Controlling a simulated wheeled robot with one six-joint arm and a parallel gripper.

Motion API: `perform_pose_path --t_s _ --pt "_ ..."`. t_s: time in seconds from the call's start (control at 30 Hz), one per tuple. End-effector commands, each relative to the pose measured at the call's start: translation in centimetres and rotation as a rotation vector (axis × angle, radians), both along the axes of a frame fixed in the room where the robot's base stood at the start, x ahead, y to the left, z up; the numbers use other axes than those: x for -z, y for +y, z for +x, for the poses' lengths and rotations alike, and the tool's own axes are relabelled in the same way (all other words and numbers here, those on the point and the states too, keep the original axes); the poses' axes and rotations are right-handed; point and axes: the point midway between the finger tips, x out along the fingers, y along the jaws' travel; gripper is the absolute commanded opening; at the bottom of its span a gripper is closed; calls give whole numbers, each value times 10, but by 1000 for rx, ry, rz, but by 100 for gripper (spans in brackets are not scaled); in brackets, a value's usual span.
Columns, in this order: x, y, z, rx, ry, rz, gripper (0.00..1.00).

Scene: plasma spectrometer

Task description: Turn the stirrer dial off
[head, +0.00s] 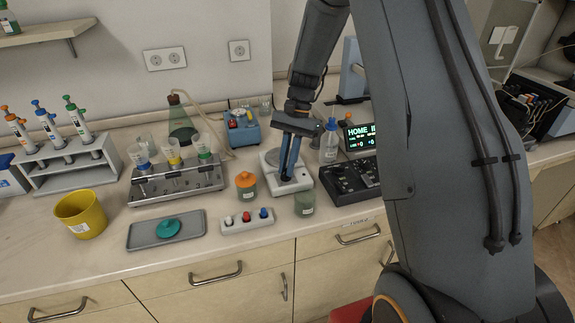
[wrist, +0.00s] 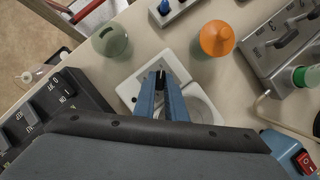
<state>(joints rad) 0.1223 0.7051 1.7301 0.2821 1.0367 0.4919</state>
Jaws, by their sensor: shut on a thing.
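The white stirrer (head: 304,181) stands on the bench, below my gripper. It also shows in the wrist view (wrist: 128,89), partly hidden by my fingers. My gripper (head: 287,177) points down with its blue fingers at the front part of the stirrer. In the wrist view, my gripper (wrist: 161,76) has its fingertips close together on a small dark dial, which is mostly hidden between them. The dial's exact angle and any markings cannot be made out.
A blue device (head: 241,130) and a bottle (head: 329,146) stand behind.

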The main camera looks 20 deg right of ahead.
Motion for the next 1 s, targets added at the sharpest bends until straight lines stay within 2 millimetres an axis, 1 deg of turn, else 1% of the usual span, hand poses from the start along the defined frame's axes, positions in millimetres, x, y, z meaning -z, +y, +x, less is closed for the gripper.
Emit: perform_pose_path --t_s 0.57,0.6,0.7,1.0 --pt "-1 1 0 -30 0 0 0" --pt "-1 1 0 -30 0 0 16" --pt "-1 1 0 -30 0 0 30" --pt "-1 0 1 -29 -1 0 30"
